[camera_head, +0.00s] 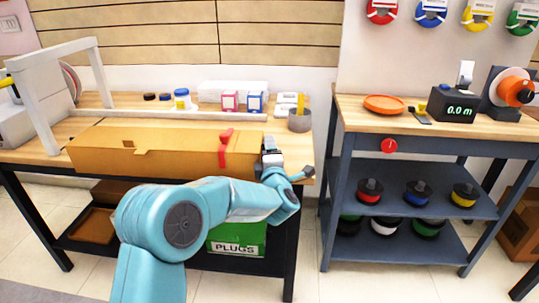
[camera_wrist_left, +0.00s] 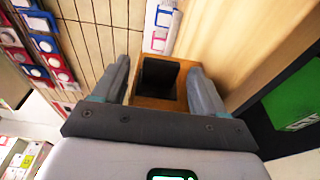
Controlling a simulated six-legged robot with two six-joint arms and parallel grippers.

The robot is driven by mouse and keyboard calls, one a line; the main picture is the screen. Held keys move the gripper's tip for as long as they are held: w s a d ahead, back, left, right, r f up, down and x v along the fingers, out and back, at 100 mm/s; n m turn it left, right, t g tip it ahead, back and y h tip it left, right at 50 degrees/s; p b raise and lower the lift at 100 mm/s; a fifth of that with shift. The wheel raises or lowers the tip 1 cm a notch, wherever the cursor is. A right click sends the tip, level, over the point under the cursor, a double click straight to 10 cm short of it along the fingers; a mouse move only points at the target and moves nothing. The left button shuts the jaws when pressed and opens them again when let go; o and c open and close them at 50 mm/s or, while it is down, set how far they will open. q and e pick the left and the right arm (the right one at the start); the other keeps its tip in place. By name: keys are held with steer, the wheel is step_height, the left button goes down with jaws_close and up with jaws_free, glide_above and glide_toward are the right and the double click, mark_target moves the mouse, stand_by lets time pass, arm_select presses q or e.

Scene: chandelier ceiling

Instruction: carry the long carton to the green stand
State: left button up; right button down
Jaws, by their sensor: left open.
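The long carton (camera_head: 150,149) is orange-brown with a red strap near its right end. It lies lengthwise on the left wooden bench (camera_head: 40,153). My left gripper (camera_head: 272,152) is at the carton's right end, over the bench's right part. In the left wrist view my open jaws (camera_wrist_left: 158,68) stand on either side of the carton's end (camera_wrist_left: 152,101), which has a dark opening. I cannot tell whether the fingers touch it. I see no green stand. My right gripper is out of view.
A green box marked PLUGS (camera_head: 238,237) is under the bench. A gap separates the bench from the grey table (camera_head: 350,115), which holds an orange plate (camera_head: 384,104) and a black display box (camera_head: 453,106).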

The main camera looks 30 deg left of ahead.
arm_select(q)
steer(key=shift+d, duration=0.1)
steer(key=v, duration=1.6)
steer(key=shift+s, duration=0.2)
